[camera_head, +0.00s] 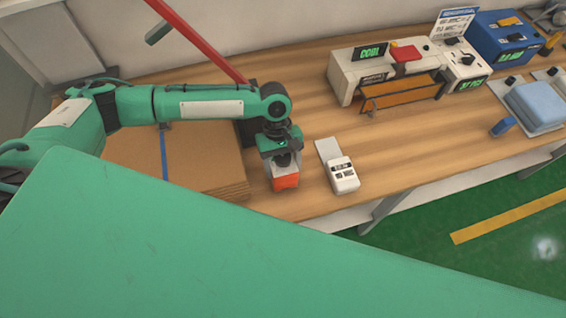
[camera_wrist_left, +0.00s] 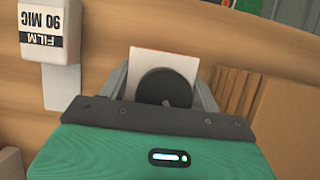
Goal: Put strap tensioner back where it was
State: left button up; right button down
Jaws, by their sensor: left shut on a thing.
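My left gripper (camera_head: 285,162) is shut on a small block-like thing, white above and orange below (camera_head: 286,181), which I take to be the strap tensioner. It is at the front part of the wooden table, right of the brown cardboard stack. In the left wrist view the held thing (camera_wrist_left: 187,61) shows a pale top with a reddish edge and a black round part, between the two grey fingers of the left gripper (camera_wrist_left: 164,88). I cannot tell whether it touches the table. My right gripper is not in view.
The white film box labelled "90 MIC" (camera_head: 343,175) stands just right of the held thing; it also shows in the left wrist view (camera_wrist_left: 50,30). The cardboard stack (camera_head: 200,165) lies left. White and blue machines stand behind right. The table front edge is close.

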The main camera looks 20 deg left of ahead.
pick_arm(q)
jog(key=o, duration=1.6)
jog(key=shift+c, duration=0.2)
jog(key=shift+w+r, duration=0.1)
jog(key=shift+r, duration=0.2)
jog(key=b+v, duration=0.2)
jog(key=v, duration=0.9)
jog(key=shift+r, duration=0.3)
jog(key=shift+a, duration=0.1)
